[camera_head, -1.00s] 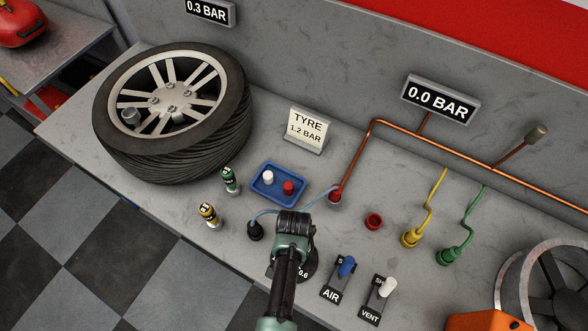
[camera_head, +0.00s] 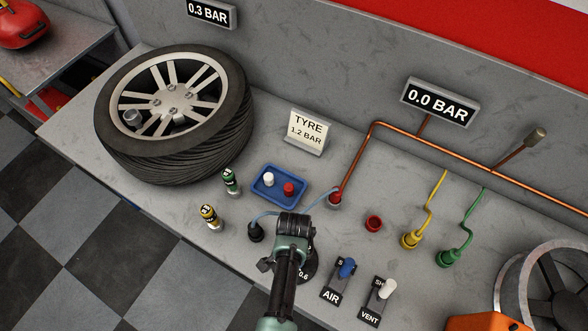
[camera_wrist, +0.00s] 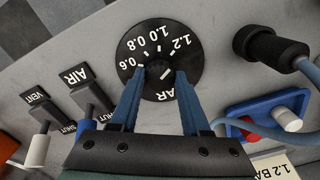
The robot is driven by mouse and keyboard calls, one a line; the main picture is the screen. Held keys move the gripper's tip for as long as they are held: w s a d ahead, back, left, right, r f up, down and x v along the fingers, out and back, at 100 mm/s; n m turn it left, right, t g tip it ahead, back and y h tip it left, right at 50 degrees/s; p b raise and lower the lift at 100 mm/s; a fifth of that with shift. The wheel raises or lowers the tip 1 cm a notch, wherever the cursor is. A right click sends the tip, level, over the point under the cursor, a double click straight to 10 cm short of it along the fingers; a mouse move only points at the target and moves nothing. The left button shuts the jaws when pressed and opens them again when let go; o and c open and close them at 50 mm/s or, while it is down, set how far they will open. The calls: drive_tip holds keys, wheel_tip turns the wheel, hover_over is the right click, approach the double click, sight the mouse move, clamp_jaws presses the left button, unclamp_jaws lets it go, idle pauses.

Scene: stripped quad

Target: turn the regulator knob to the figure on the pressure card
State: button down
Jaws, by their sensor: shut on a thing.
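The pressure card (camera_head: 307,131) stands upright on the bench and reads "TYRE 1.2 BAR". The regulator dial (camera_wrist: 190,62) is a black disc marked 0.6, 0.8, 1.0, 1.2 and BAR. In the head view my gripper (camera_head: 290,255) covers most of the dial.
AIR (camera_head: 346,268) and VENT (camera_head: 387,288) levers stand right of the dial. A black hose fitting (camera_head: 255,232) is close on the left, and a blue tray (camera_head: 264,193) lies behind. The wall displays read 0.3 BAR (camera_head: 208,13) and 0.0 BAR (camera_head: 440,100).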

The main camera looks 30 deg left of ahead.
drive_tip(key=shift+c, duration=1.9)
unclamp_jaws()
wheel_tip(320, 180, up, 13)
